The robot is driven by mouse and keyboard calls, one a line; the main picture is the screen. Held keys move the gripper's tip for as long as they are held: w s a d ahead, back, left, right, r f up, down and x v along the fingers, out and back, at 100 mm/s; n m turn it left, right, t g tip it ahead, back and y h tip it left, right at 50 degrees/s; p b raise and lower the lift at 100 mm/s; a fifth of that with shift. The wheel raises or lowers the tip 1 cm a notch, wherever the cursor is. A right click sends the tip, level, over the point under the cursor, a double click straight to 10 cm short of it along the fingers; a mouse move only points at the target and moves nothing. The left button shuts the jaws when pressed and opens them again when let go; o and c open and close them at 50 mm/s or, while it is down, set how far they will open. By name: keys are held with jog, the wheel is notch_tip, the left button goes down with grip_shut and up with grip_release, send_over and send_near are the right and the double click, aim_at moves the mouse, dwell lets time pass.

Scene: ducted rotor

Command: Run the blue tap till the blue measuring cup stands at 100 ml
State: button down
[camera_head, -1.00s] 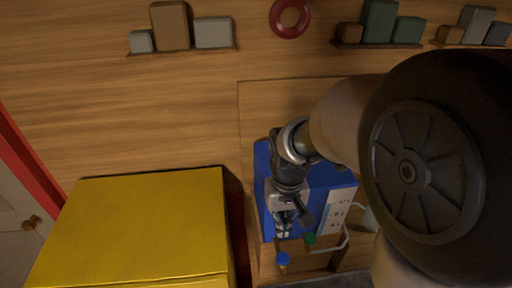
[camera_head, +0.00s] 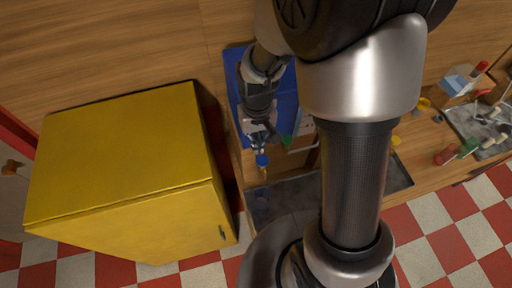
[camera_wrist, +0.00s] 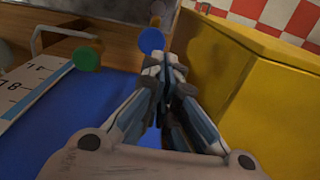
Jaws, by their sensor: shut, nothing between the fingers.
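The blue tap's round knob (camera_head: 262,160) sits at the front edge of the blue panel (camera_head: 285,88). In the wrist view the blue knob (camera_wrist: 151,40) is just beyond my fingertips. My gripper (camera_head: 260,147) is shut and empty, right by the blue knob; I cannot tell whether they touch. It also shows in the wrist view (camera_wrist: 165,62). A green knob (camera_wrist: 87,58) stands to the left of the blue one there. I cannot make out the blue measuring cup or its water level.
A large yellow cabinet (camera_head: 120,155) stands close to the left of my gripper. A white scale card (camera_wrist: 32,93) with dark marks lies on the blue panel. A grey trough (camera_head: 400,176) runs along the front. Small items and a grey tray (camera_head: 487,128) are at the right.

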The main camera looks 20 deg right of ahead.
aim_at(257, 158)
notch_tip(257, 158, down, 6)
jog(key=shift+f, duration=0.1)
dwell(0.4)
notch_tip(257, 158, down, 2)
jog(key=shift+b, duration=0.95)
jog(key=shift+s, duration=0.1)
dwell(6.0)
